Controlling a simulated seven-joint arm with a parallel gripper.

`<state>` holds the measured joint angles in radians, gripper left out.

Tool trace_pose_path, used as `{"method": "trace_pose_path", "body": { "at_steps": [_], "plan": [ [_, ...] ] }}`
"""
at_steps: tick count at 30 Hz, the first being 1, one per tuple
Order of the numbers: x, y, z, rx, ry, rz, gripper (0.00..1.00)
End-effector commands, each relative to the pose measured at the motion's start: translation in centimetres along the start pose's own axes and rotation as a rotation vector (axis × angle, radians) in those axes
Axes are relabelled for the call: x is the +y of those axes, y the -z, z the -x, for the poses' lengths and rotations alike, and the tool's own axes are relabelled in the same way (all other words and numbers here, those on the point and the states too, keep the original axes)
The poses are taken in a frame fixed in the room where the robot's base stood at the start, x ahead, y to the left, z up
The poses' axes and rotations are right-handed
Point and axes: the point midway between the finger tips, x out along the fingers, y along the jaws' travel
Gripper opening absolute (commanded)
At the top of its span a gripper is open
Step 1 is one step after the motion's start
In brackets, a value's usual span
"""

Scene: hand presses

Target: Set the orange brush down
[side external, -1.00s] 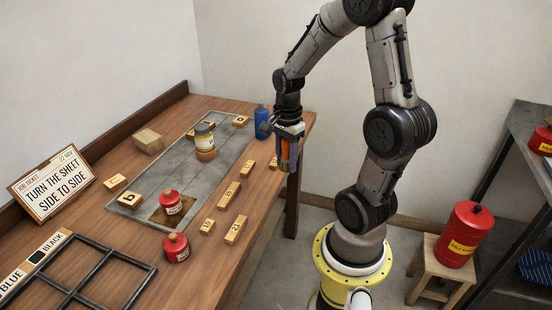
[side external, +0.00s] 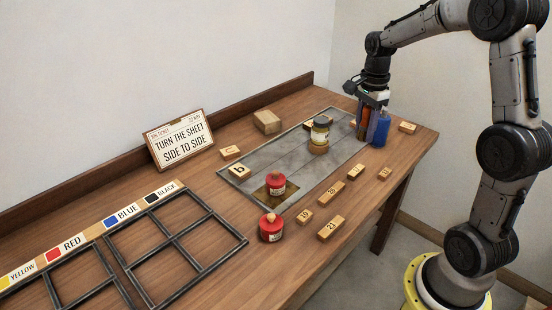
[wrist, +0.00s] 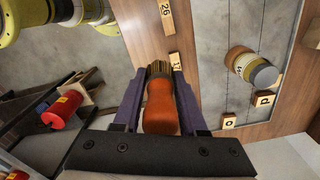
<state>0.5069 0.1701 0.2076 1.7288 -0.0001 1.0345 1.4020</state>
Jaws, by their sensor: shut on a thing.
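My gripper (wrist: 158,78) is shut on the orange brush (wrist: 160,108), as the wrist view shows. The brush lies between the two purple fingers, with its tan bristle end pointing away from the palm. I cannot tell whether the brush touches the table.
A grey slab (side external: 290,158) holds a yellow-labelled jar (side external: 320,132) and a red pot (side external: 275,184). Another red pot (side external: 271,227) stands in front. Numbered wooden blocks (side external: 331,228) line the front edge. A sign (side external: 179,138) and black racks (side external: 205,243) are at left.

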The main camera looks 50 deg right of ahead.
Motion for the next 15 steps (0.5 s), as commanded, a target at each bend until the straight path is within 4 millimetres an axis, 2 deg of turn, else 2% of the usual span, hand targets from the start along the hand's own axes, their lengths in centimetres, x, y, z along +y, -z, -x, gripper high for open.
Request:
{"method": "trace_pose_path", "body": {
  "at_steps": [1, 3, 7, 12, 15],
  "plan": [
    [-1.9, -1.0, -0.1, 0.000, -0.001, 0.027, 0.00],
    [-4.2, -2.4, -0.1, 0.000, -0.001, 0.058, 0.00],
    [-7.8, -5.5, -0.9, 0.000, -0.001, 0.122, 0.00],
    [-10.7, -9.4, -2.7, 0.000, -0.003, 0.202, 0.00],
    [-11.2, -11.1, -4.0, 0.000, -0.002, 0.236, 0.00]
  ]
}}
